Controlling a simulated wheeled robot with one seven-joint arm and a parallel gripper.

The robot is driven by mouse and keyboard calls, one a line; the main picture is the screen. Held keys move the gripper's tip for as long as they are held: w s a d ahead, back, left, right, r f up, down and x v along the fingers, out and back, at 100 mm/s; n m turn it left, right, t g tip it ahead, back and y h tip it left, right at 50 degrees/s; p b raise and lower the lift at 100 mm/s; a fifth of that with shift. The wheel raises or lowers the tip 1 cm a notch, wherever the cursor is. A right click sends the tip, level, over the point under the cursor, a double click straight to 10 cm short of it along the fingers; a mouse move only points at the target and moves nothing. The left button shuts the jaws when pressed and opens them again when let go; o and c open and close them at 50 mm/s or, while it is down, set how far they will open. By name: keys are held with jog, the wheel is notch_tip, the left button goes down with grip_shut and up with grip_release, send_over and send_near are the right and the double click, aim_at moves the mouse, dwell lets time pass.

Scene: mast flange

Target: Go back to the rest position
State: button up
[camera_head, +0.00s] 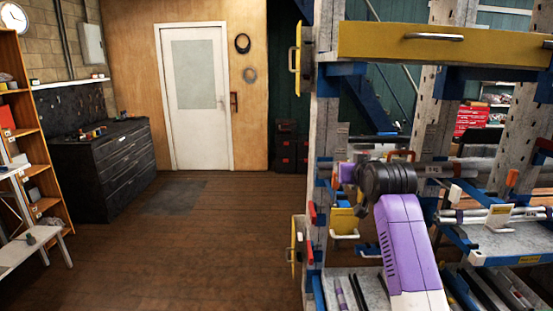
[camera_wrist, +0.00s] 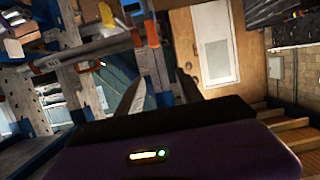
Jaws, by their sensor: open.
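My gripper (camera_wrist: 160,85) shows in the wrist view with its two fingers apart and nothing visible between them. In the head view my purple and white arm reaches up in front of the metal rack (camera_head: 326,130), with a black joint at its top. The gripper itself is hard to make out there, mostly hidden behind that joint. In the wrist view the rack's posts and rails (camera_wrist: 75,50) stand tilted at the left, close to the fingers. Whether anything touches them I cannot tell.
A yellow drawer front (camera_head: 430,42) spans the rack's top. Tubes (camera_head: 490,216) lie on its shelves at the right. A black drawer cabinet (camera_head: 105,160) and an orange shelf unit (camera_head: 28,140) stand at the left. The wooden floor (camera_head: 190,240) before the white door (camera_head: 196,100) is clear.

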jog(key=s+f+t+b, duration=0.1)
jog(key=s+f+t, duration=0.1)
jog(key=s+f, duration=0.95)
jog(key=s+f+t, duration=0.2)
jog(key=s+f, duration=0.6)
jog(key=s, duration=0.7)
jog(key=s+f+g+b, duration=0.1)
jog(key=s+f, duration=0.1)
jog(key=s, duration=1.2)
jog(key=s+f+g, duration=0.1)
jog(key=s+f, duration=0.2)
jog(key=s, duration=1)
jog(key=s+f+g+b, duration=0.1)
jog(key=s+f, duration=0.1)
jog(key=s, duration=1.2)
jog(key=shift+s+d+f+g+b, duration=0.2)
jog(key=shift+s+f+g+b, duration=0.1)
jog(key=shift+f+g, duration=0.1)
